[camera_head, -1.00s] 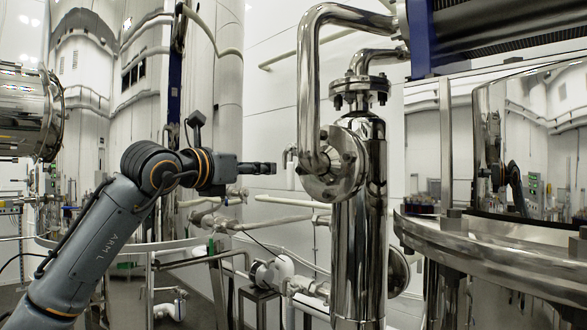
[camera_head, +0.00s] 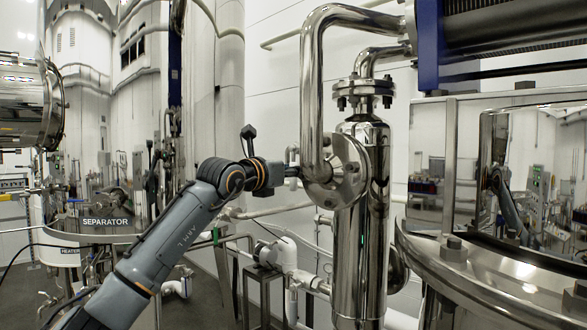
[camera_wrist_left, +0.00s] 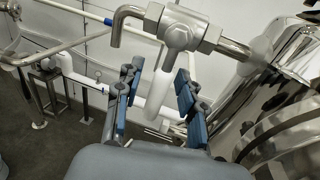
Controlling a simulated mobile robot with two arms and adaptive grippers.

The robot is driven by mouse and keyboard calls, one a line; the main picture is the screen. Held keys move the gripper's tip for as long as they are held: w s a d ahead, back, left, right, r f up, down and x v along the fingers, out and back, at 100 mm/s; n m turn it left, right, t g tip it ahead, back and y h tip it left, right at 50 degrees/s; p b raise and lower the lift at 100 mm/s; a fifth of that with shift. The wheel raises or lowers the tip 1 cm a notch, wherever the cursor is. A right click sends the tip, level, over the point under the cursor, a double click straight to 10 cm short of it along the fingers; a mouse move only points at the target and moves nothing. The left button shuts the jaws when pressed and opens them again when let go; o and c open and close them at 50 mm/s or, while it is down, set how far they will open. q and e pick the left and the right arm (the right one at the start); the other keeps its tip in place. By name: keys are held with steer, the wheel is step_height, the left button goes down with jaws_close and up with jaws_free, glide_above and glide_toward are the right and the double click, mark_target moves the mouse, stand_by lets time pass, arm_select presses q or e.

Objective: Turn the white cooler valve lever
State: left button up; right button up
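The white valve lever (camera_wrist_left: 159,88) hangs down from a metal valve body (camera_wrist_left: 181,30) in the left wrist view. My left gripper (camera_wrist_left: 158,102) is open, with one blue-padded finger on each side of the lever as seen from the wrist. No contact with the lever shows; how deep it lies between the fingers I cannot tell. In the head view my left gripper (camera_head: 291,171) reaches in beside the shiny vertical cooler vessel (camera_head: 361,245), and mostly hides the valve and lever. My right gripper is in neither view.
A curved steel pipe and flange (camera_head: 330,172) stand just right of my left gripper. A large steel tank rim (camera_head: 470,270) is at the right. White piping (camera_head: 290,262) and a dark stand (camera_head: 262,300) lie below. Floor shows at the lower left.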

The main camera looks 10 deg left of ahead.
arm_select(q)
jaws_close()
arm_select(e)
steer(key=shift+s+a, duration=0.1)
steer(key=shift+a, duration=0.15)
arm_select(q)
steer(key=shift+w, duration=0.15)
steer(key=shift+w+a+f+m, duration=0.1)
steer(key=shift+w+m, duration=0.1)
steer(key=shift+m, duration=0.4)
steer(key=shift+w+a+r+m+t+h, duration=0.1)
steer(key=shift+w+a+m+t+h, duration=0.15)
steer(key=shift+m, duration=0.7)
steer(key=shift+w+a+r+m+h, duration=0.15)
steer(key=shift+a+m, duration=0.15)
steer(key=shift+m, duration=0.6)
steer(key=shift+w+a+f+m+t+h, duration=0.1)
steer(key=shift+w+a+m+t, duration=0.15)
steer(key=shift+m, duration=0.7)
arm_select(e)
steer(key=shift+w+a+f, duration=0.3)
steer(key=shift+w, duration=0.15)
arm_select(q)
steer(key=shift+a+b, duration=0.1)
steer(key=shift+b, duration=0.2)
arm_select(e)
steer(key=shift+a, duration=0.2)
